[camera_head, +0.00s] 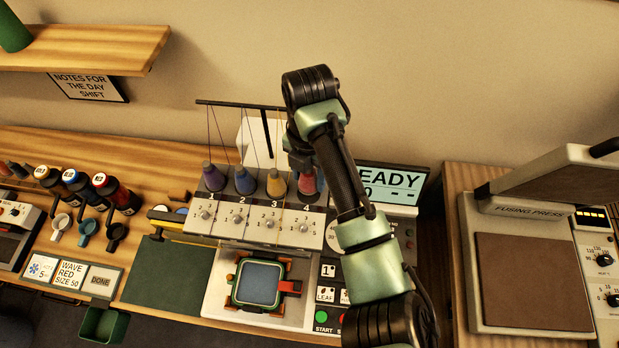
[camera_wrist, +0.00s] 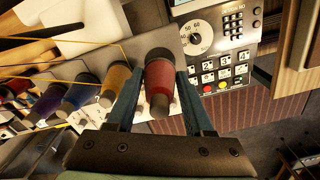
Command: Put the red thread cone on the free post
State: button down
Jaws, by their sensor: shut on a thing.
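The red thread cone (camera_wrist: 158,88) is between the two blue fingers of my gripper (camera_wrist: 160,76) in the wrist view, and the gripper is shut on it. In the head view the cone (camera_head: 306,184) shows at the right end of the cone row, above the number 4, partly hidden by my arm. Purple (camera_head: 213,178), blue (camera_head: 244,181) and yellow (camera_head: 275,184) cones stand in that row to its left. The post under the red cone is hidden, so I cannot tell whether the cone is seated or just above it.
The embroidery machine (camera_head: 230,226) has thin threads running up to a rack bar (camera_head: 240,104) over the cones. A hoop (camera_head: 258,283) lies in front.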

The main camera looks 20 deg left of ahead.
aim_at(309, 185)
notch_tip(309, 185, down, 3)
jog(key=shift+f+p, duration=0.1)
jog(key=shift+p, duration=0.3)
jog(key=shift+f, duration=0.1)
jog(key=shift+f, duration=0.25)
jog(key=shift+c, duration=1.4)
grip_release()
jog(key=shift+r, duration=0.1)
jog(key=shift+r, duration=0.1)
